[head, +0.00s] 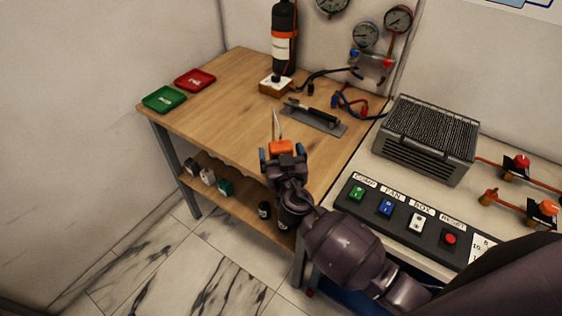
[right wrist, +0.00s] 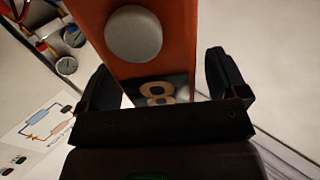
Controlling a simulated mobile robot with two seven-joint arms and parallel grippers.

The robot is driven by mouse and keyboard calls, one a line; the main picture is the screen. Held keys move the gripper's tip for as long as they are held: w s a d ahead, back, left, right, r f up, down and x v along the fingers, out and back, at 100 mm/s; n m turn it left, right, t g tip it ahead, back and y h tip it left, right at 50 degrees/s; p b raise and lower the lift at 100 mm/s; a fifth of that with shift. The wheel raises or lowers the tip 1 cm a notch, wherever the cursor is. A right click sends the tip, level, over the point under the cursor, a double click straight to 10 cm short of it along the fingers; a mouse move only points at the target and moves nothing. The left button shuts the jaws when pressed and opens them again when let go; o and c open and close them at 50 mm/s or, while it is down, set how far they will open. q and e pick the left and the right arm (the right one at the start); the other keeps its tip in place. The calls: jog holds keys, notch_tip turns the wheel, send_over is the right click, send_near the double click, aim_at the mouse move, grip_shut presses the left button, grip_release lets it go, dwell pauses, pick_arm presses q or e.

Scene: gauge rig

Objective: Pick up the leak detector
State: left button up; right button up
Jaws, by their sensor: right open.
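The leak detector (head: 281,148) is an orange device with a thin pale wand pointing up and away, near the front edge of the wooden bench. In the right wrist view its orange body (right wrist: 178,60) has a round grey button and a dark end with a pale figure. My right gripper (head: 283,157) is open, with its fingers on either side of the orange body. In the right wrist view a gap shows between body and right finger. The gripper hides the detector's near end in the head view. My left gripper is in neither view.
On the wooden bench (head: 222,98) are a green tray (head: 164,99), a red tray (head: 195,79), a black cylinder (head: 284,40) and a dark tool on a grey mat (head: 326,124). A button panel (head: 403,217) and grey vented box (head: 427,139) stand right. The bench's left-front top is clear.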

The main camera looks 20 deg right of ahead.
jog(key=shift+w, duration=0.3)
jog(key=c, duration=1.2)
jog(key=shift+c, duration=0.6)
